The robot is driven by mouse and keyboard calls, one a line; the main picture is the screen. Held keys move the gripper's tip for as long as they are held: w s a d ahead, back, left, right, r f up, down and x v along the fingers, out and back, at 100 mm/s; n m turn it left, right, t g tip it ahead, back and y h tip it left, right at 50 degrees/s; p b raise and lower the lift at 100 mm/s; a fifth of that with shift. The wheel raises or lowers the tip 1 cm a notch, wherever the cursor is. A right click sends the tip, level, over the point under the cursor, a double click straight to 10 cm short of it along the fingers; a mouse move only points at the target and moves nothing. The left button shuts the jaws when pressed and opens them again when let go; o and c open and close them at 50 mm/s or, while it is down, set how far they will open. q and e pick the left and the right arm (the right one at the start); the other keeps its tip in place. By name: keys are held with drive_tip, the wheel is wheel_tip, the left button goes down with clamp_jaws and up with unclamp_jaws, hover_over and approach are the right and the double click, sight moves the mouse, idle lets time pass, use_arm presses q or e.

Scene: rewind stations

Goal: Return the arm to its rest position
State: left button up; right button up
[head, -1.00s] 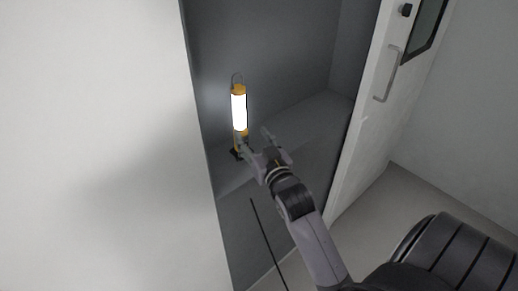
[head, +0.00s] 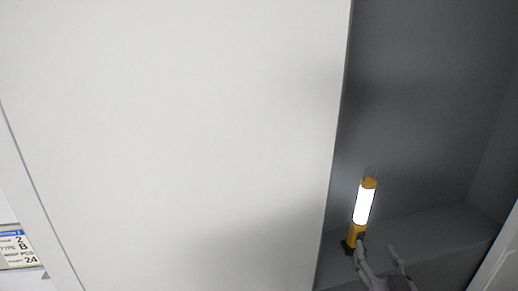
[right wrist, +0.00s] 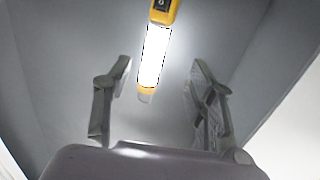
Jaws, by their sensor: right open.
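My right gripper (head: 377,257) is at the lower right of the head view, at the mouth of a grey recess. Its two fingers are spread apart, and it also shows open in the right wrist view (right wrist: 158,85). A lit yellow lantern (head: 363,207) with a white glowing tube stands on the recess floor, just beyond and beside the left finger. In the right wrist view the lantern (right wrist: 154,55) appears in the gap between the fingers, farther off. I cannot tell whether a finger touches it. My left gripper is out of view.
A large white panel (head: 180,130) fills the left and middle of the head view, its edge bordering the recess (head: 430,100). A label sign (head: 17,247) shows at the far lower left. A pale edge (head: 497,262) stands at the lower right.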

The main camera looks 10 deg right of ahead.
drive_tip(key=s+a+f+n+g+y, duration=0.1)
drive_tip(key=s+a+f+g+y, duration=0.1)
drive_tip(key=s+a+f+g, duration=0.35)
drive_tip(key=s+a+f+n+g+y, duration=0.1)
drive_tip(key=s+a+f+n+g, duration=0.15)
drive_tip(key=f, duration=0.65)
drive_tip(key=s+a+f+n+g+y, duration=0.1)
drive_tip(key=s+a+f+g, duration=0.15)
drive_tip(key=s, duration=0.45)
drive_tip(key=s+a+f+g, duration=0.2)
drive_tip(key=s+f+g, duration=0.15)
drive_tip(key=s, duration=0.35)
wheel_tip(320, 180, down, 26)
drive_tip(key=s+f+g, duration=0.1)
drive_tip(key=s+d+f+g, duration=0.1)
drive_tip(key=s+d+f, duration=0.2)
drive_tip(key=s+f, duration=1.2)
drive_tip(key=shift+s+f, duration=0.4)
drive_tip(key=shift+s, duration=0.65)
drive_tip(key=shift+n, duration=0.25)
